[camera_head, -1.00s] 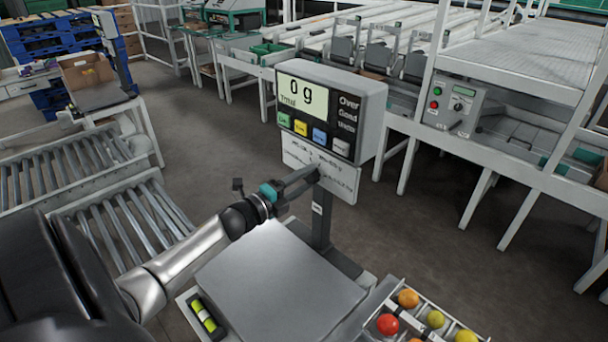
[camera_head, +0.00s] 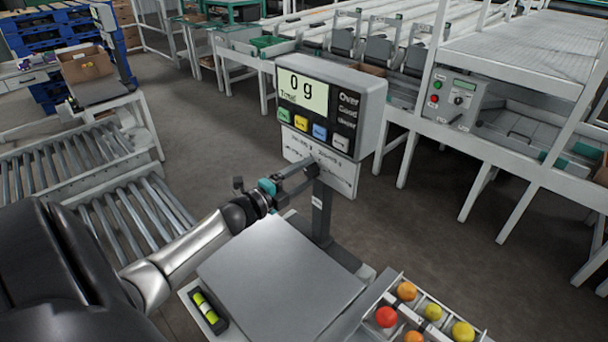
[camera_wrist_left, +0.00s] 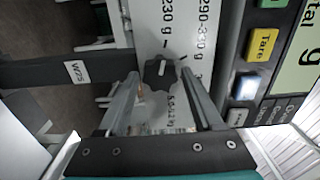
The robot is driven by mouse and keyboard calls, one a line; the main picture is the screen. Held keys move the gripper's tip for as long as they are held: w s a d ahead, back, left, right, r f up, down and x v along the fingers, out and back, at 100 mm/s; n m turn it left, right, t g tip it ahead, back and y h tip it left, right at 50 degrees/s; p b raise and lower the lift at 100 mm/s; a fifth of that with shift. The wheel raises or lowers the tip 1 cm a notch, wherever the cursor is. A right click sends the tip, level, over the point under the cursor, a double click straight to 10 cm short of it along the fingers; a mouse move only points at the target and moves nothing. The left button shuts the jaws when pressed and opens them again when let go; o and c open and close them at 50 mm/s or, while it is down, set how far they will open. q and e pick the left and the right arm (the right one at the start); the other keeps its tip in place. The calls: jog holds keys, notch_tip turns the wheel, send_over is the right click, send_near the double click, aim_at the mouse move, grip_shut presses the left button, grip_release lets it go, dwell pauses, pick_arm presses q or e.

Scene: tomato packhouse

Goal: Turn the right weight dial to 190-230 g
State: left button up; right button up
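A weighing scale has a display head (camera_head: 330,105) reading 0 g and a white label plate (camera_head: 335,178) below it. In the left wrist view, a dark dial knob (camera_wrist_left: 161,74) with a white pointer mark sits on that plate (camera_wrist_left: 147,30), with gram ranges printed around it, partly cut off. My left gripper (camera_head: 312,170) is at the plate in the head view. In the left wrist view its fingers (camera_wrist_left: 160,75) stand on both sides of the knob, open, with a narrow gap seeming to show at each side. My right gripper is not in view.
The scale's bare metal pan (camera_head: 280,275) lies below my left arm. A compartment tray (camera_head: 375,305) of tomatoes stands at its right. A dark post (camera_head: 321,215) carries the display. Roller conveyors (camera_head: 130,215) are at left, and a white-framed machine (camera_head: 480,140) stands at right.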

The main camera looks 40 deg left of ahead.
pick_arm(q)
jog(key=shift+o, duration=1.2)
jog(key=s+a+p, duration=0.1)
jog(key=s, duration=1.4)
jog(key=shift+a+p, duration=0.15)
jog(key=shift+p, duration=0.2)
jog(key=shift+s, duration=0.15)
